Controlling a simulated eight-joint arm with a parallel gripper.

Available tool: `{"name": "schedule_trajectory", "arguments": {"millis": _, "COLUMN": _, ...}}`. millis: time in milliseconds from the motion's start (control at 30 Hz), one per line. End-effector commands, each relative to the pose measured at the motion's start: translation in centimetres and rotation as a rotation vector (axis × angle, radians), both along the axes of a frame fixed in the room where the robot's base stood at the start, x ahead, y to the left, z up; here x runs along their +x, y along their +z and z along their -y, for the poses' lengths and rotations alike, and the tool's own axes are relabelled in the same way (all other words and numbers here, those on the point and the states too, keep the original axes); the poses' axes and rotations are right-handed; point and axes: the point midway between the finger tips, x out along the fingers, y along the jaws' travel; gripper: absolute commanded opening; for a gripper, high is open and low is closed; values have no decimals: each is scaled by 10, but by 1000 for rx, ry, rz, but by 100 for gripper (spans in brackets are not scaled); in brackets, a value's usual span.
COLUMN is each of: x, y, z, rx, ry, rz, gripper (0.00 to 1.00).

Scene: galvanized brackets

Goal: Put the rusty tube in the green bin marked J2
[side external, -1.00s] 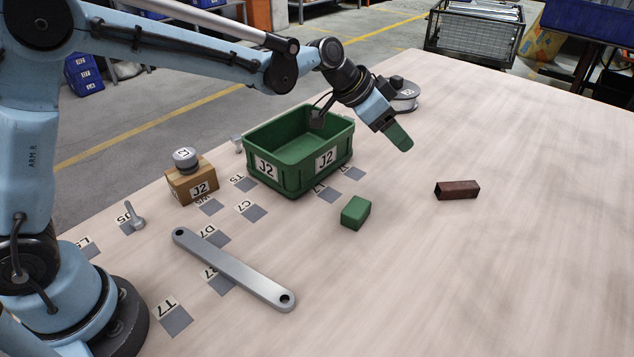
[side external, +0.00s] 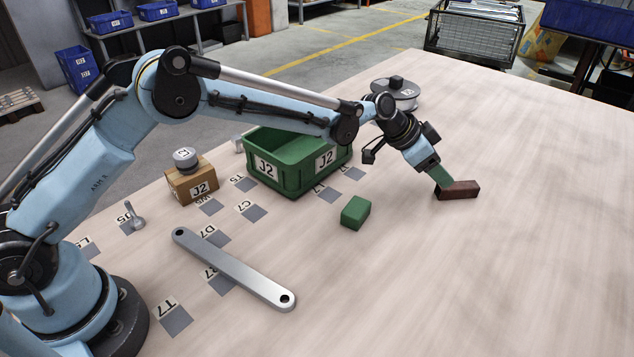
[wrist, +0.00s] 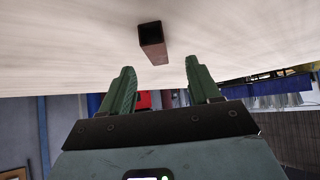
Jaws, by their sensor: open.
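The rusty tube (side external: 460,190), a short brown square tube, lies on the table right of the green block. In the wrist view the tube (wrist: 152,43) shows ahead of my fingertips, between their lines, with its open end visible. My gripper (side external: 441,183) is open, with green fingers; in the side view its tips overlap the tube's left end, and I cannot tell whether they touch it. The wrist view shows the two fingers (wrist: 160,75) apart with nothing between them. The green bin marked J2 (side external: 285,178) stands behind my forearm, which hides part of its rim.
A green block (side external: 356,213) lies between bin and tube. A cardboard box marked J2 (side external: 190,184) carries a grey knob-like part. A long metal bar (side external: 235,270) lies in front, and a grey round part (side external: 395,94) stands behind. The right side of the table is clear.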

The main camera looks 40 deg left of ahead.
Motion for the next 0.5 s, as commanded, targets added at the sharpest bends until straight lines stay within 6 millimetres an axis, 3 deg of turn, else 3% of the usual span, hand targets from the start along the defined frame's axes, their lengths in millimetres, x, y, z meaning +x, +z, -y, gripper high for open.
{"name": "schedule_trajectory", "arguments": {"millis": 233, "x": 4, "y": -9, "z": 6, "rx": 1, "ry": -1, "rz": 0, "gripper": 62}}
{"name": "schedule_trajectory", "arguments": {"millis": 500, "x": 16, "y": -33, "z": 23, "rx": -1, "ry": -1, "rz": 0, "gripper": 62}}
